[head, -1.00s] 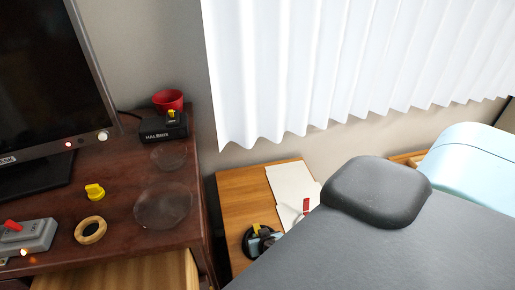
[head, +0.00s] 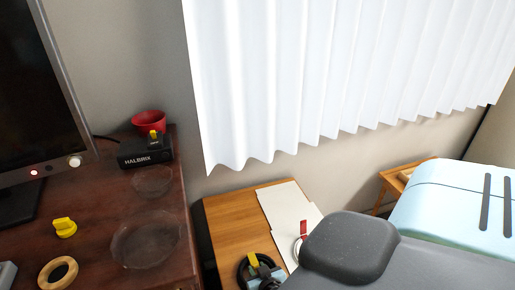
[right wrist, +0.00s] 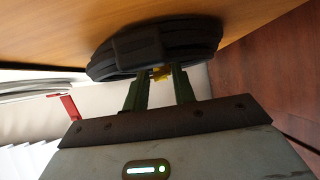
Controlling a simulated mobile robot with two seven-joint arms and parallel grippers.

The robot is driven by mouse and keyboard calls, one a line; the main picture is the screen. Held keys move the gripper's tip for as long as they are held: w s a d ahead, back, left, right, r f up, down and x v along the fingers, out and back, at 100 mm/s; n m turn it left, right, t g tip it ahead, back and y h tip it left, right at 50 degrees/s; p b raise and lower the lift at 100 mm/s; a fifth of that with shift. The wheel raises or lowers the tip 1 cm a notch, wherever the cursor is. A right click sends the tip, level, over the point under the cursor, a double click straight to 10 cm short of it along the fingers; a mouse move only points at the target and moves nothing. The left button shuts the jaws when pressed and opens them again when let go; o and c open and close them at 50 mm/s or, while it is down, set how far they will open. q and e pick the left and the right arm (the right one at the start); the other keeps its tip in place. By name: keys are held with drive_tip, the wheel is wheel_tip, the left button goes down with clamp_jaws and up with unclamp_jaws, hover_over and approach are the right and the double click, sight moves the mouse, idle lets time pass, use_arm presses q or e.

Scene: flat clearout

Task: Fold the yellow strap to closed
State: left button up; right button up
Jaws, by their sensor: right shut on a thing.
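The yellow strap (head: 252,260) stands up at a black coiled thing (head: 243,271) on the low wooden table, at the bottom of the head view. In the right wrist view the strap shows as a small yellow patch (right wrist: 160,73) between my fingertips, against the black coil (right wrist: 180,44). My right gripper (right wrist: 158,80) is shut on the strap; its green fingers reach up to the coil. In the head view the gripper (head: 263,268) is small and partly hidden by my dark arm. The rest of the strap is hidden. My left gripper is not in view.
White papers (head: 285,212) and a red-tagged item (head: 303,229) lie beside the coil on the low table (head: 228,215). The dark desk (head: 95,190) at left holds a black HALBRIX box (head: 146,151), red cup (head: 148,121), yellow knob (head: 65,227) and wooden ring (head: 58,273).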

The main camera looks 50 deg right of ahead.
drive_tip(key=o, duration=1)
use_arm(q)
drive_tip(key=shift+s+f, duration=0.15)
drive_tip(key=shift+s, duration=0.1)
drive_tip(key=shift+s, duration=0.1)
use_arm(e)
drive_tip(key=shift+s+a+r, duration=0.25)
drive_tip(key=shift+s, duration=0.15)
drive_tip(key=v, duration=0.5)
drive_tip(key=shift+s+a+r, duration=0.1)
drive_tip(key=shift+s+r, duration=0.1)
drive_tip(key=shift+s, duration=0.15)
drive_tip(key=shift+s+a+r, duration=0.15)
drive_tip(key=shift+s+r, duration=0.15)
drive_tip(key=shift+s, duration=0.1)
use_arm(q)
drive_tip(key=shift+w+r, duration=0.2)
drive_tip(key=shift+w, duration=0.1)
